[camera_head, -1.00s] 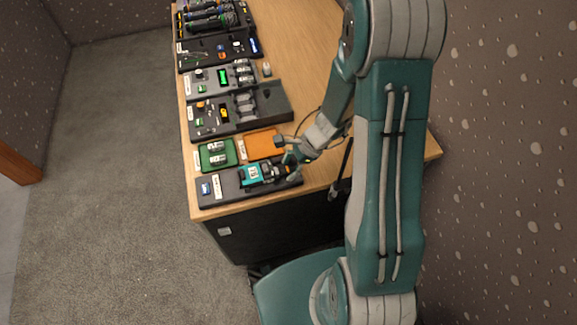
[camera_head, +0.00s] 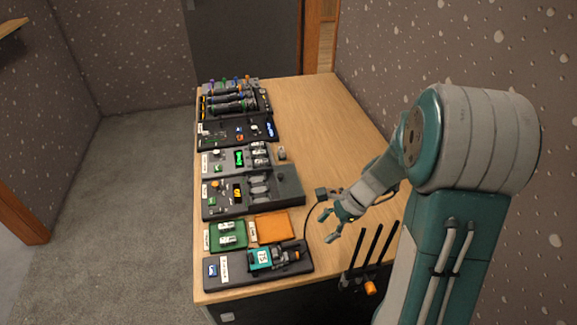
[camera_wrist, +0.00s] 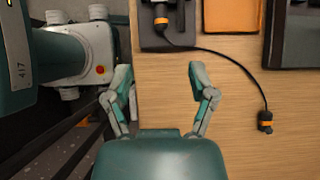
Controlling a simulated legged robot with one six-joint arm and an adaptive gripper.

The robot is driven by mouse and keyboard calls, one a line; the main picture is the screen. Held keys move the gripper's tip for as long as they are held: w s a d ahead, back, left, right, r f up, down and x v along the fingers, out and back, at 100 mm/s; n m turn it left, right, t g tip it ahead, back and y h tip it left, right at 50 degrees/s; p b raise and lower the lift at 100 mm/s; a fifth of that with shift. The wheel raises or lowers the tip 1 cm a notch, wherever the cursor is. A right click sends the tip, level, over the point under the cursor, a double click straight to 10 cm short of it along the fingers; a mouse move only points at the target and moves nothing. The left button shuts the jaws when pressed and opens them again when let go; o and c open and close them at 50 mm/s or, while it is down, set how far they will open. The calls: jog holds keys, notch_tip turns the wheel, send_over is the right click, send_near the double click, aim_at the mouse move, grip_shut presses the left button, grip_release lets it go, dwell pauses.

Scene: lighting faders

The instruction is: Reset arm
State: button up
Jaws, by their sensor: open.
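My gripper (camera_head: 338,228) is open and empty, above the right part of the wooden table (camera_head: 318,120) in the head view. In the wrist view its two fingers (camera_wrist: 162,85) are spread apart with bare wood and the table edge between and below them. My arm comes in from the right and is bent. No object touches the fingers.
A teal device (camera_head: 262,258) lies in a dark tray at the table's near end; its cable runs to a small plug (camera_wrist: 265,122). Green (camera_head: 228,236) and orange (camera_head: 272,227) trays and several fader panels line the left side. Dark rods (camera_head: 368,247) stand near my arm.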

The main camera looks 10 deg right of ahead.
jog(key=s+a+r+n+t+h, duration=0.2)
jog(key=s+r+n+h, duration=0.1)
jog(key=s+r+n, duration=0.4)
jog(key=s+a+r+n+t+h, duration=0.2)
jog(key=s+r+n, duration=0.5)
jog(key=r+n, duration=0.4)
notch_tip(320, 180, up, 3)
jog(key=shift+a+f+t+h, duration=0.2)
jog(key=shift+a+t+h, duration=0.05)
jog(key=shift+t+h, duration=0.6)
